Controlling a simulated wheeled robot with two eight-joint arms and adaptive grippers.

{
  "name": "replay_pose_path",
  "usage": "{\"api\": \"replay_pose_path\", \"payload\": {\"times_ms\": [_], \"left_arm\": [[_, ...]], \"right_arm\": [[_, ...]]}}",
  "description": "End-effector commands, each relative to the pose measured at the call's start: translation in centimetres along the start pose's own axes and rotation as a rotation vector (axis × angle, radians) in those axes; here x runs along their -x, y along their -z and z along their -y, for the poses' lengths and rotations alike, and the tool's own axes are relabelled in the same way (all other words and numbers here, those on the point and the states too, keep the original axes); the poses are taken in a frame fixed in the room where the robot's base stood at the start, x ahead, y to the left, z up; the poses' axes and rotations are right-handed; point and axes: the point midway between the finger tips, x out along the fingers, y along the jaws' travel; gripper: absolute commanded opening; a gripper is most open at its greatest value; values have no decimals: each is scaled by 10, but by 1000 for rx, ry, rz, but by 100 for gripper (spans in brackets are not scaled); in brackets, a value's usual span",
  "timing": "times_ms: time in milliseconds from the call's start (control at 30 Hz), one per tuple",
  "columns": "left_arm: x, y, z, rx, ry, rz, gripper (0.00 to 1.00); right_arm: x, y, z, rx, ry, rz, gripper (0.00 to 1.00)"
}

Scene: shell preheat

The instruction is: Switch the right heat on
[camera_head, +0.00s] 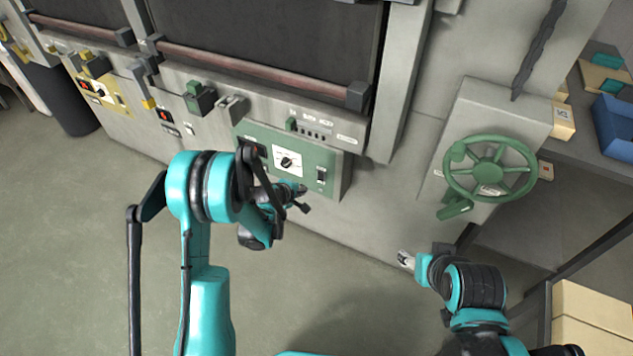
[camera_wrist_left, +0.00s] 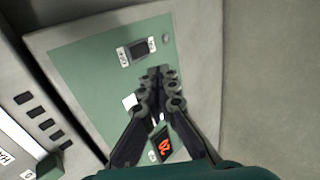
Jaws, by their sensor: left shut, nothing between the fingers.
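The green control panel (camera_head: 330,158) is on the front of the grey machine. It carries a white dial plate (camera_head: 287,161) with a black knob and a dark rocker switch (camera_head: 321,175) at its right end. In the left wrist view, a black rocker switch (camera_wrist_left: 138,49) with white labels lies just beyond my fingertips. A dark piece with a lit red mark (camera_wrist_left: 162,145) shows between my fingers' bases. The dial is mostly hidden there. My left gripper (camera_head: 302,198) is shut and empty in front of the panel; it also shows in the left wrist view (camera_wrist_left: 157,74). I cannot tell whether it touches the panel.
A green handwheel (camera_head: 490,168) stands out right of the panel. A yellow panel (camera_head: 103,92) is at the far left. My right gripper (camera_head: 405,259) is low, below the handwheel. Shelves with a blue bin (camera_head: 612,125) and cardboard boxes (camera_head: 590,310) are at right. Floor is clear below the panel.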

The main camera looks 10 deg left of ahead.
Motion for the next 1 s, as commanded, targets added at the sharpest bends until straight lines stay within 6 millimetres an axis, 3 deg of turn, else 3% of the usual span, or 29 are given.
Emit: {"api": "replay_pose_path", "payload": {"times_ms": [233,367,833,1000], "left_arm": [[-1,0,0,-2,0,0,0],[-12,0,0,-2,0,0,0],[-106,-1,2,-4,0,1,0],[-124,0,-15,-2,0,0,0]], "right_arm": [[0,0,0,0,0,0,55],[-4,-3,0,0,0,0,55],[-32,-23,0,0,0,0,55],[-40,-28,0,0,0,0,55]]}}
